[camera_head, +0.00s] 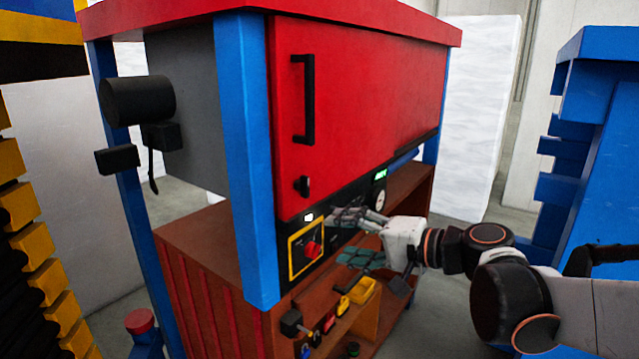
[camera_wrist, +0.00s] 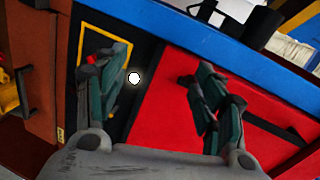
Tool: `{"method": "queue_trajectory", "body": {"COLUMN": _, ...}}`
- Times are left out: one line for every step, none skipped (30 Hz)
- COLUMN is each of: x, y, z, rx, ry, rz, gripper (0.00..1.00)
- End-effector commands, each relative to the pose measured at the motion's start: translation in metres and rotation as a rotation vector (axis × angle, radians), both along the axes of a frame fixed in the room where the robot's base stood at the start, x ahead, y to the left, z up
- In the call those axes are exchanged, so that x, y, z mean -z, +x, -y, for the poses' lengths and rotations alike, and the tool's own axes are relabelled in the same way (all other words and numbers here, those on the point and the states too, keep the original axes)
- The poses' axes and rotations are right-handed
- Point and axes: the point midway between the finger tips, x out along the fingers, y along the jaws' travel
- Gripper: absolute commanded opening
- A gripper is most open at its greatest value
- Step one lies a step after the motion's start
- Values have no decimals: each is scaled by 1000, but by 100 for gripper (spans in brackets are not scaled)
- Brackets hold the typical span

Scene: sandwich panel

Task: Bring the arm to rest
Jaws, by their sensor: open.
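My gripper (camera_head: 352,237) is at the front of a red cabinet with blue posts, close to its black control strip. In the wrist view my gripper (camera_wrist: 160,103) has its two fingers spread apart with nothing between them. A white lit button (camera_wrist: 134,78) shows between the fingers there; the head view shows a small white light (camera_head: 309,217) on the strip. A red rotary switch (camera_head: 312,250) on a yellow-framed plate sits just left of my gripper. My arm reaches in from the right. Whether a fingertip touches the panel, I cannot tell.
The red door (camera_head: 365,95) with a black handle (camera_head: 304,100) is above my gripper. Below are a brown shelf with a yellow bin (camera_head: 363,291) and small tools. A blue rack (camera_head: 590,150) stands right; a yellow and black structure (camera_head: 25,215) is left.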

Motion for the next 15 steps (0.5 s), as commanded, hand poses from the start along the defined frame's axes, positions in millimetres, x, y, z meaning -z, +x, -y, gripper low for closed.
{"method": "queue_trajectory", "body": {"x": 22, "y": -19, "z": -7, "rx": -13, "ry": -82, "rz": -6, "gripper": 63}}
{"method": "queue_trajectory", "body": {"x": 33, "y": -28, "z": -9, "rx": -16, "ry": -133, "rz": -9, "gripper": 63}}
{"method": "queue_trajectory", "body": {"x": 47, "y": -40, "z": -10, "rx": -23, "ry": -201, "rz": -11, "gripper": 63}}
{"method": "queue_trajectory", "body": {"x": 57, "y": -49, "z": -10, "rx": -27, "ry": -253, "rz": -13, "gripper": 63}}
{"method": "queue_trajectory", "body": {"x": 67, "y": -58, "z": -8, "rx": -30, "ry": -305, "rz": -15, "gripper": 63}}
{"method": "queue_trajectory", "body": {"x": 80, "y": -69, "z": -3, "rx": -29, "ry": -374, "rz": -19, "gripper": 63}}
{"method": "queue_trajectory", "body": {"x": 90, "y": -77, "z": 2, "rx": -29, "ry": -427, "rz": -22, "gripper": 63}}
{"method": "queue_trajectory", "body": {"x": 100, "y": -85, "z": 7, "rx": -29, "ry": -479, "rz": -24, "gripper": 63}}
{"method": "queue_trajectory", "body": {"x": 112, "y": -96, "z": 15, "rx": -29, "ry": -549, "rz": -28, "gripper": 63}}
{"method": "queue_trajectory", "body": {"x": 121, "y": -104, "z": 20, "rx": -29, "ry": -601, "rz": -29, "gripper": 63}}
{"method": "queue_trajectory", "body": {"x": 130, "y": -112, "z": 27, "rx": -29, "ry": -655, "rz": -29, "gripper": 63}}
{"method": "queue_trajectory", "body": {"x": 141, "y": -122, "z": 36, "rx": -30, "ry": -724, "rz": -29, "gripper": 63}}
{"method": "queue_trajectory", "body": {"x": 150, "y": -130, "z": 43, "rx": -29, "ry": -777, "rz": -28, "gripper": 63}}
{"method": "queue_trajectory", "body": {"x": 158, "y": -138, "z": 51, "rx": -30, "ry": -830, "rz": -28, "gripper": 63}}
{"method": "queue_trajectory", "body": {"x": 167, "y": -147, "z": 61, "rx": -30, "ry": -898, "rz": -26, "gripper": 63}}
